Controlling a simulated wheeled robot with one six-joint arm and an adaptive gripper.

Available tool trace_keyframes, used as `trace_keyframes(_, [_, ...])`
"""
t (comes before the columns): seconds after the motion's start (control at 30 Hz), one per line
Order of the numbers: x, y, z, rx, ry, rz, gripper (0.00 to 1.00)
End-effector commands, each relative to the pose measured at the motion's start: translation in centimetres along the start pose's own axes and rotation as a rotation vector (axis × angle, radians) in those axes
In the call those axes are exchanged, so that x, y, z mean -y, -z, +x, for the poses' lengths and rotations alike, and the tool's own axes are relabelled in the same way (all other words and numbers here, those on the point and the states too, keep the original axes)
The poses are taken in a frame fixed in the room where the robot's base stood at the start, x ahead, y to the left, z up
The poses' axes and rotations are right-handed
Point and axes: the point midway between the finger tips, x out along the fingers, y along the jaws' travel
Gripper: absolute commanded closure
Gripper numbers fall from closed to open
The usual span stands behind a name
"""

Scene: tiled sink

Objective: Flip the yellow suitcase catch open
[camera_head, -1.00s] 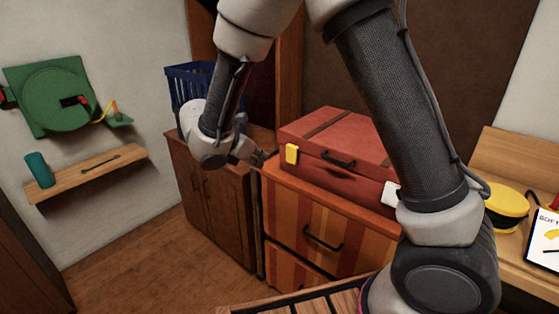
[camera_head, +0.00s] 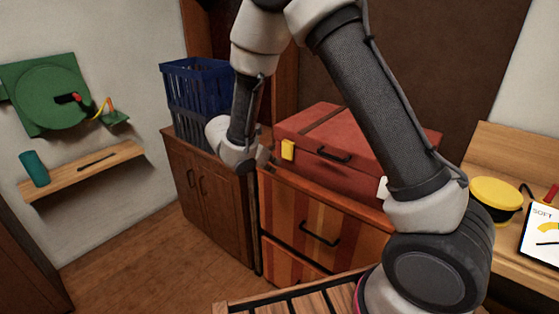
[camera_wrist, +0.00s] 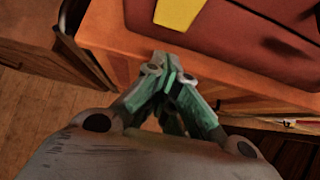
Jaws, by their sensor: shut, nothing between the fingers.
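The red suitcase (camera_head: 320,148) lies closed on top of the striped drawer chest. The yellow catch (camera_head: 288,150) sits on its front face near the left end. A white catch (camera_head: 383,188) shows at the right end, partly behind my arm. In the wrist view the yellow catch (camera_wrist: 179,12) is at the top edge, partly cut off, beyond my fingertips. My gripper (camera_wrist: 168,72) is shut and empty, over the chest's front edge, apart from the catch. In the head view my gripper (camera_head: 266,158) is just left of the catch, its fingers small and dark.
The striped chest (camera_head: 285,205) stands under the suitcase. A brown cabinet (camera_head: 205,190) with a blue basket (camera_head: 195,85) stands to the left. A wall shelf (camera_head: 85,172) and a green wall panel (camera_head: 45,95) are farther left. Floor in front of the cabinet is clear.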

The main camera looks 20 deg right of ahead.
Motion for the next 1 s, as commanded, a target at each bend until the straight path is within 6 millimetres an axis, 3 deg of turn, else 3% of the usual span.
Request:
trace_keyframes(0.1, [0.0, -1.2, 1.6, -0.001, 0.001, 0.002, 1.00])
trace_keyframes(0.3, [0.0, -2.6, 2.9, 0.000, 0.000, 0.002, 1.00])
trace_keyframes(1.0, [0.1, -3.0, 3.8, 0.078, 0.004, 0.000, 1.00])
